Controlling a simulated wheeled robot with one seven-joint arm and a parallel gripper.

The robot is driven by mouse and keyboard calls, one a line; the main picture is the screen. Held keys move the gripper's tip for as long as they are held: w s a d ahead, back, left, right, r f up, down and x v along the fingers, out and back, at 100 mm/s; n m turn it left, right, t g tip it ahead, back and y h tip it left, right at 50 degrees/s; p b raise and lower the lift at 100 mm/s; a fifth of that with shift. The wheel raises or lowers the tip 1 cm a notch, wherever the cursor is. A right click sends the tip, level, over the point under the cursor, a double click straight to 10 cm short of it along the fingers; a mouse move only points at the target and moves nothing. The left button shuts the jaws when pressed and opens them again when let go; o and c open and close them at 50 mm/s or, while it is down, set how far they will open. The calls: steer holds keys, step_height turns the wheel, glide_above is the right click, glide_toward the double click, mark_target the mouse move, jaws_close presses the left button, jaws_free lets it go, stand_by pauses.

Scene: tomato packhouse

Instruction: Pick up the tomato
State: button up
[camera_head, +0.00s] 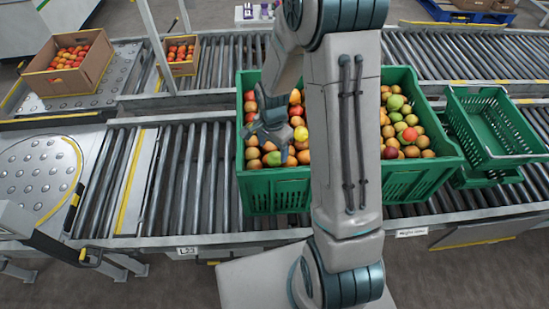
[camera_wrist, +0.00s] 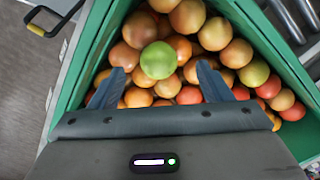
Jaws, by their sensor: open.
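Many tomatoes in red, orange, yellow and green fill a green crate (camera_head: 275,202) on the roller conveyor. My gripper (camera_head: 270,130) is over the left part of this crate, low above the tomatoes. In the wrist view my gripper (camera_wrist: 160,85) is open, its two fingers pointing into the pile. A bright green tomato (camera_wrist: 158,60) lies just beyond and between the fingertips, with orange tomatoes around it. I cannot tell whether the fingers touch any tomato. My arm hides the middle of the crate area in the head view.
The green crate wall (camera_wrist: 92,50) stands close to the left of the fingers. An empty green basket (camera_head: 490,125) is at the right. Cardboard boxes (camera_head: 90,75) of red fruit stand at the upper left. Rollers (camera_head: 180,180) left of the crate are clear.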

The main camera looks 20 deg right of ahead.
mark_target(275, 154)
steer(key=f, duration=0.2)
steer(key=d+f, duration=0.1)
steer(key=shift+w+f+p, duration=0.1)
steer(key=shift+f+p, duration=0.25)
steer(key=shift+f, duration=0.65)
steer(key=c, duration=0.8)
